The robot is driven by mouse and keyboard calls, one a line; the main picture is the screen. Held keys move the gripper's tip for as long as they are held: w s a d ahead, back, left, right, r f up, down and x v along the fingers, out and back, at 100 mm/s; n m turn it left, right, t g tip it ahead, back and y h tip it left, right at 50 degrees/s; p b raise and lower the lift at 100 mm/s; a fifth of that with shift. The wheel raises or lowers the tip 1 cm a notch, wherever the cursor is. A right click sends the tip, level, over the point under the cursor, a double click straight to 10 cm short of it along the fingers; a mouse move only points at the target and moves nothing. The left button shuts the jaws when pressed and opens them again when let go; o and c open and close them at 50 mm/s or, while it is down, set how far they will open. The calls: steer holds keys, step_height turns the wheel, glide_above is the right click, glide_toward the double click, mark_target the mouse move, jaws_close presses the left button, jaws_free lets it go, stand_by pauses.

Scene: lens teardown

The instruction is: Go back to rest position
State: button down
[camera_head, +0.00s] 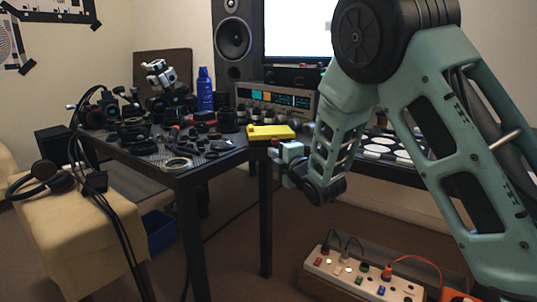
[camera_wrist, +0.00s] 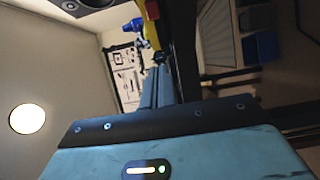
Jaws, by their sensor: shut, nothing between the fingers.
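My gripper (camera_head: 282,164) hangs in front of the right end of the dark worktable (camera_head: 185,178), at about the height of its top, with the teal arm folded above it. The jaws are shut and hold nothing. In the wrist view, the dark shut fingers (camera_wrist: 164,88) extend upward from the teal housing. No object touches the gripper. A yellow box (camera_head: 270,132) lies on the table's right corner, just behind and left of the gripper in the picture.
Lens parts, a blue bottle (camera_head: 205,90) and an electronic instrument (camera_head: 277,102) crowd the table. A power strip (camera_head: 362,278) with plugs sits at lower right. A beige chair (camera_head: 75,235) with headphones (camera_head: 42,178) stands left. Floor below the gripper is open.

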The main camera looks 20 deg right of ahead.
steer(key=s+a+f+m+g, duration=0.35)
steer(key=s+a+g, duration=0.2)
steer(key=s, duration=0.25)
steer(key=s+a+f+m+g, duration=0.2)
steer(key=s+a+m+g, duration=0.3)
steer(key=s, duration=0.4)
steer(key=s+a+f+m+g+h, duration=0.15)
steer(key=s+m+g, duration=0.4)
steer(key=s, duration=2.05)
step_height(320, 180, up, 33)
steer(key=s+n+g+h+p, duration=0.1)
steer(key=p, duration=3.1)
steer(key=shift+s+d+n+g+p, duration=0.15)
steer(key=shift+d+n+g+p, duration=0.15)
steer(key=shift+g+p, duration=0.1)
